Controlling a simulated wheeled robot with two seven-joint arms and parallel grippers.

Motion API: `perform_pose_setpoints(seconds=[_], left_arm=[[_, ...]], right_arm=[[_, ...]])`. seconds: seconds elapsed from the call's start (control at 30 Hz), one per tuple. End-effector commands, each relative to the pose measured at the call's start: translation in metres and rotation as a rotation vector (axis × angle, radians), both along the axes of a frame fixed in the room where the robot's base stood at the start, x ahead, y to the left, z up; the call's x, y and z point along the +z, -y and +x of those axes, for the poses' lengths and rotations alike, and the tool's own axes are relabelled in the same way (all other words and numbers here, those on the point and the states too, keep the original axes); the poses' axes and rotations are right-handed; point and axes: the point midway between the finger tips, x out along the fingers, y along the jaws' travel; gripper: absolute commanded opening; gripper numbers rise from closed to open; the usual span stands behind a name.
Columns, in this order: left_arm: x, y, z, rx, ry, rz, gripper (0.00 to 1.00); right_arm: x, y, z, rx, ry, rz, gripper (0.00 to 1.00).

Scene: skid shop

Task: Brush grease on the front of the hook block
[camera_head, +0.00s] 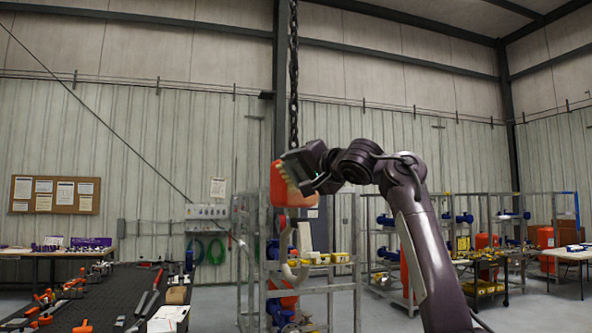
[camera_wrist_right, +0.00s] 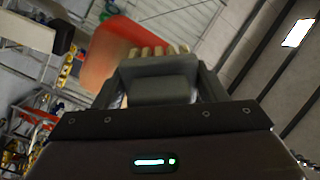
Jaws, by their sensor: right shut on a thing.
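The orange-red hook block (camera_head: 281,188) hangs from a dark chain (camera_head: 293,75) in the middle of the head view, with a pale hook (camera_head: 295,262) below it. It also shows in the right wrist view (camera_wrist_right: 103,52), beyond the brush. My right gripper (camera_head: 299,172) is raised at the block's right side and partly covers it. It is shut on a brush with a grey body (camera_wrist_right: 160,82); its tan bristles (camera_wrist_right: 158,51) point towards the block. I cannot tell whether the bristles touch it. No grease can be made out. My left gripper is out of view.
A dark bench (camera_head: 105,290) with tools and a white sheet (camera_head: 168,318) is at lower left. Metal racks (camera_head: 345,290) with yellow and blue parts stand behind and below the hook. A pale table (camera_head: 572,256) is at far right. The air left of the block is clear.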

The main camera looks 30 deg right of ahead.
Motion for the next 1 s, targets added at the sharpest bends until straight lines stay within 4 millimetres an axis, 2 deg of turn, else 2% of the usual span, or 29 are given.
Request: perform_pose_setpoints(seconds=[0.3,0.57,0.8,1.0], left_arm=[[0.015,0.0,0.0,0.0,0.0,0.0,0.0],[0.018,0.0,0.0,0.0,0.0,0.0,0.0],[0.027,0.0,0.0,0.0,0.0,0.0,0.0],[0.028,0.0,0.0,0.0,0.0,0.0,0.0]], right_arm=[[0.001,0.023,0.003,-0.002,-0.001,0.002,0.47],[0.001,0.03,0.004,-0.001,0.0,0.001,0.47],[0.001,0.046,0.005,-0.001,-0.002,0.002,0.47],[0.0,0.059,0.005,-0.002,-0.001,0.002,0.47]])
